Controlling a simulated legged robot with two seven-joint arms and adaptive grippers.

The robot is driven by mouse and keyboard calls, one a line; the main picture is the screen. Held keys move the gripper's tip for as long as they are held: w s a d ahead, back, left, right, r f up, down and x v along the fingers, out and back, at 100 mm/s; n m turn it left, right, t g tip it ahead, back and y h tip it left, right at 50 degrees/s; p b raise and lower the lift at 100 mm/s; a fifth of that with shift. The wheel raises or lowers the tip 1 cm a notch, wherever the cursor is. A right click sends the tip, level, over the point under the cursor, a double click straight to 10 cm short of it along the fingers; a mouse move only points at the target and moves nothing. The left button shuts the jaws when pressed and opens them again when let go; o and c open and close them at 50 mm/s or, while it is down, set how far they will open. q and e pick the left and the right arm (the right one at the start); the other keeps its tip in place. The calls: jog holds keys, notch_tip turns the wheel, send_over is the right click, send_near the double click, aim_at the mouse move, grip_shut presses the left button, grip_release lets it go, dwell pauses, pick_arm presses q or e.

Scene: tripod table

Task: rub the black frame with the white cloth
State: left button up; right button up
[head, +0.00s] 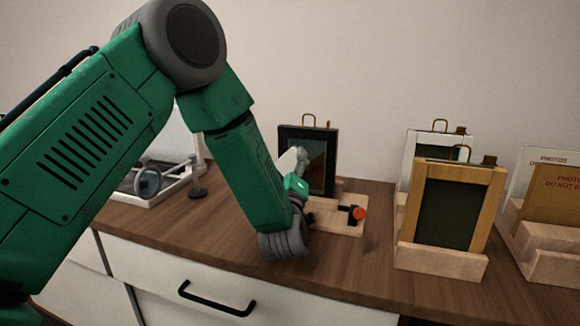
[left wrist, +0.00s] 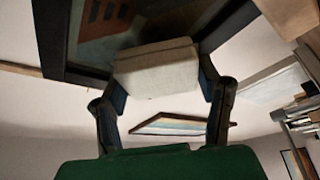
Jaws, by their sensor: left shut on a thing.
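The black frame (head: 286,146) stands upright on a light wooden stand (head: 345,226), with a brass loop on top and a dark picture inside. In the left wrist view the black frame (left wrist: 54,38) fills the top, with orange and dark patches in its picture. My left gripper (head: 299,160) is in front of it, shut on the white cloth (left wrist: 157,70), a folded pale pad between the two fingers. The cloth overlaps the frame's face and edge in that view; I cannot tell whether it touches. The arm hides part of the stand. My right gripper is not in view.
A wooden frame (head: 408,217) and a white frame (head: 411,148) stand at the right, beside a holder of cards (head: 550,188). An orange-tipped knob (head: 360,213) is on the black frame's stand. A white tray (head: 172,186) sits behind my arm. Bare tabletop (head: 350,278) lies in front.

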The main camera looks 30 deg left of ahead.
aim_at(318, 161)
pick_arm(q)
jog(key=shift+w+d, duration=0.25)
jog(key=shift+d, duration=0.85)
jog(key=shift+w+d, duration=0.3)
jog(key=shift+d, duration=0.75)
jog(key=shift+w+d, duration=0.25)
jog(key=shift+d, duration=0.85)
jog(key=shift+s+a, duration=0.25)
jog(key=shift+a, duration=0.9)
jog(key=shift+s+a, duration=0.25)
jog(key=shift+a, duration=0.95)
jog(key=shift+s+a, duration=0.25)
jog(key=shift+a, duration=0.9)
jog(key=shift+s+d, duration=0.2)
jog(key=shift+s, duration=0.7)
jog(key=shift+s+d, duration=0.2)
jog(key=shift+s, duration=0.7)
jog(key=shift+s+d, duration=0.15)
jog(key=shift+s, duration=0.4)
jog(key=shift+s+d, duration=0.15)
jog(key=shift+s, duration=0.4)
jog(key=shift+s, duration=0.1)
jog(key=s, duration=0.2)
jog(key=shift+s+d, duration=0.35)
